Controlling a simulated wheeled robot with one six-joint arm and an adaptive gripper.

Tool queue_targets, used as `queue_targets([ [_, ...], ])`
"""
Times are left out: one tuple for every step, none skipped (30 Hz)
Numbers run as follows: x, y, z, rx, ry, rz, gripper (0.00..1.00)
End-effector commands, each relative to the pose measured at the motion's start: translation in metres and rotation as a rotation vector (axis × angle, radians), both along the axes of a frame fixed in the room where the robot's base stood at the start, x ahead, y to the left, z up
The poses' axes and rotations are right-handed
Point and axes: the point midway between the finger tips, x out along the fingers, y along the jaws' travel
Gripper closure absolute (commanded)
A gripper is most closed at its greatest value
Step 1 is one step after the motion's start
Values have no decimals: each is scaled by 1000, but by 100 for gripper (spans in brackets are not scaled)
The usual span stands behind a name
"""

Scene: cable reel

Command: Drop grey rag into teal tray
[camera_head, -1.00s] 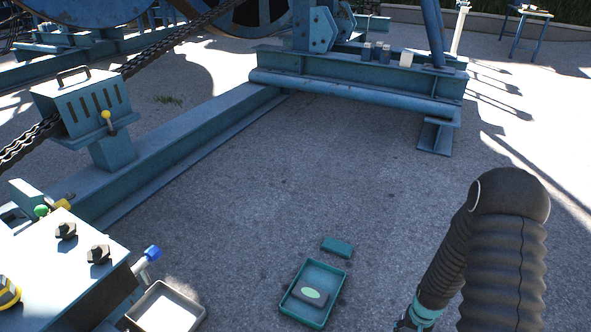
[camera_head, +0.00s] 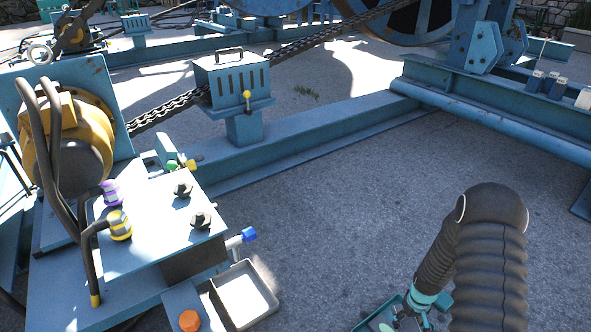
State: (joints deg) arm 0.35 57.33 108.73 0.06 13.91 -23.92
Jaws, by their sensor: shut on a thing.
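The teal tray (camera_head: 367,323) lies on the ground at the bottom edge, and only its upper left part shows. My arm comes down at the right. My gripper (camera_head: 406,313) is only partly in view, over or in front of the tray's right part, with its fingertips cut off or hidden. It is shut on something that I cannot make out. I cannot see a grey rag anywhere. The tray's inside is mostly out of frame.
A pale tray (camera_head: 243,297) lies left of the teal tray, beside a blue machine bench (camera_head: 150,225) with knobs and hoses. A long blue beam (camera_head: 310,145) and a vented box (camera_head: 235,82) stand behind. The grey ground (camera_head: 330,220) between is clear.

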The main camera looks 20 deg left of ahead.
Motion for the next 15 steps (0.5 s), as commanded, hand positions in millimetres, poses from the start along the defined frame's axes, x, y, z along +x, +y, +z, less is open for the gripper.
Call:
queue_targets([
  [10,3,-9,0,-1,62,66],
  [15,5,-12,0,-1,98,66],
  [21,6,-16,0,-1,140,66],
  [24,7,-18,0,-1,166,66],
  [27,7,-20,0,0,190,66],
  [31,7,-22,0,0,214,66],
  [32,7,-23,0,0,226,66],
  [33,7,-24,0,0,236,66],
  [34,7,-25,0,0,244,66],
  [35,7,-26,0,0,247,66],
  [35,6,-27,0,0,248,66],
  [35,6,-29,0,0,247,66],
  [35,6,-31,0,0,246,66],
  [35,5,-33,1,0,245,66],
  [35,5,-36,1,0,244,66],
])
